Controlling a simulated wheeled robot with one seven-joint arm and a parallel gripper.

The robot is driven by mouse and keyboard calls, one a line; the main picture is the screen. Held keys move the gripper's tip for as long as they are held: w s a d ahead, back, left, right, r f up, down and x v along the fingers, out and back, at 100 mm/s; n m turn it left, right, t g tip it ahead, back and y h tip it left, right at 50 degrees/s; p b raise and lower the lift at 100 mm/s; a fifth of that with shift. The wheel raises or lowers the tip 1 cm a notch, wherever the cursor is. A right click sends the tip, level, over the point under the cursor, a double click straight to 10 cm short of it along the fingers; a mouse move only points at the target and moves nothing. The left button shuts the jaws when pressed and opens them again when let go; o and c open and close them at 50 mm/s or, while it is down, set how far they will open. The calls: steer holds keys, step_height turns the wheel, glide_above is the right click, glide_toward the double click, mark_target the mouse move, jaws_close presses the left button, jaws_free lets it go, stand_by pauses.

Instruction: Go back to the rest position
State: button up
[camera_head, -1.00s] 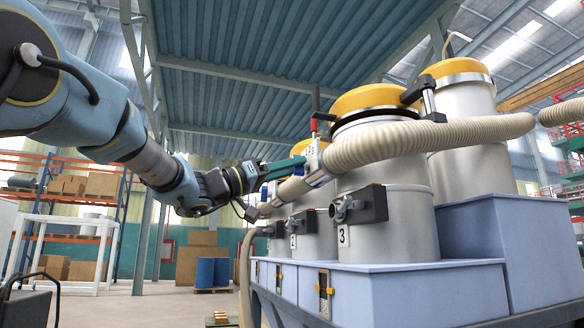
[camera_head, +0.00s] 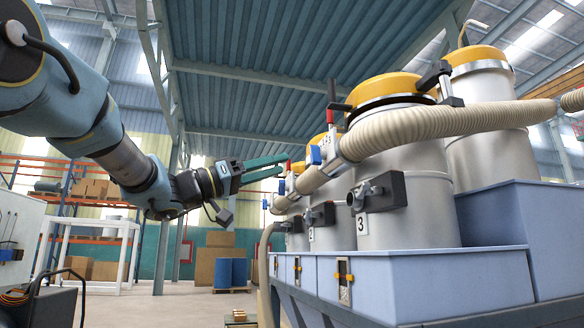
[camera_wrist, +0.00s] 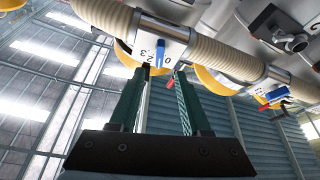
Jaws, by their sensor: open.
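My gripper (camera_head: 286,166) is open and empty, its two green fingers pointing right toward the hose line beside the hoppers. In the wrist view the gripper (camera_wrist: 160,75) shows both fingers apart with nothing between them. Beyond the fingertips is a hose coupling (camera_wrist: 160,42) with a blue part and a number scale. A small red piece (camera_wrist: 170,79) shows near the right fingertip; I cannot tell whether they touch. My arm stretches from the upper left.
Silver hoppers with yellow lids, including hopper 3 (camera_head: 405,215), stand on blue bins (camera_head: 425,285) at right. A ribbed hose (camera_head: 450,125) crosses them. A white frame (camera_head: 85,250), boxes (camera_head: 214,262) and blue drums (camera_head: 230,272) stand at left and behind. Some floor between is open.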

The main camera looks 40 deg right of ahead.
steer(key=shift+v, duration=0.75)
